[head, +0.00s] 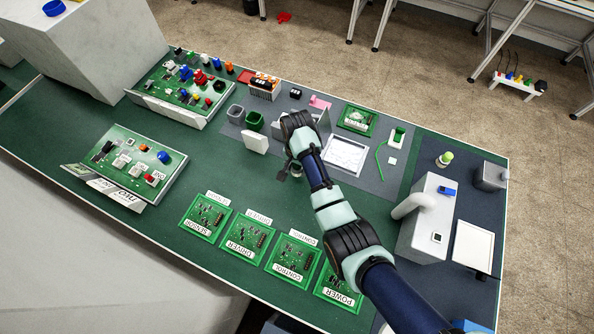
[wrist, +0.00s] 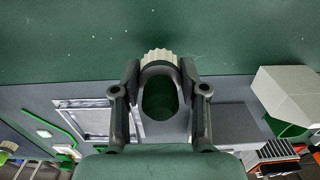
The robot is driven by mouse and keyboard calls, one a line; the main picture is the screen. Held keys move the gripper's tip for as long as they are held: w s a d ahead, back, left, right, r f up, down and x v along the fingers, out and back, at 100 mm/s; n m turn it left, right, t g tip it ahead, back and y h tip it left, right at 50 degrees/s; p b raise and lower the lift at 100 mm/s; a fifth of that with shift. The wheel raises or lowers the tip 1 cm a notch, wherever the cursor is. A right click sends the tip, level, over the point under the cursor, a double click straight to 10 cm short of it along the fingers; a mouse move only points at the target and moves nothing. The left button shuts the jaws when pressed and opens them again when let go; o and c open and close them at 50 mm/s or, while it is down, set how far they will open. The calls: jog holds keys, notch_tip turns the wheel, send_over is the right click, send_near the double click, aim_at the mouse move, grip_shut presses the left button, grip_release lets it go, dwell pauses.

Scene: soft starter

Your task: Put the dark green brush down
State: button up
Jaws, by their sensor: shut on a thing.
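My gripper (wrist: 160,75) is shut on the brush, which shows in the wrist view between the two dark fingers. The brush's cream, ridged bristle end (wrist: 160,56) points up in that view. Below it is a dark rounded body with a dark green oval in it; where brush ends and gripper begins is hard to tell there. In the head view my gripper (head: 289,170) is small and dark, near the front edge of the grey mat (head: 388,180), over or beside the green worktop. My arm hides part of it, and the brush cannot be made out there.
Several labelled circuit boards (head: 244,236) lie in a row in front. A white block (head: 255,142), a green bin (head: 254,120) and a grey bin (head: 235,114) stand left of my gripper. A white-framed tray (head: 345,155) lies to the right. Green worktop (head: 215,170) is bare to the left.

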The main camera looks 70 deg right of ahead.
aim_at(297, 172)
jog(key=shift+f, duration=1.35)
jog(key=shift+f, duration=0.2)
jog(key=o, duration=1)
notch_tip(297, 172, up, 12)
jog(key=shift+r+p, duration=0.2)
jog(key=shift+p, duration=0.85)
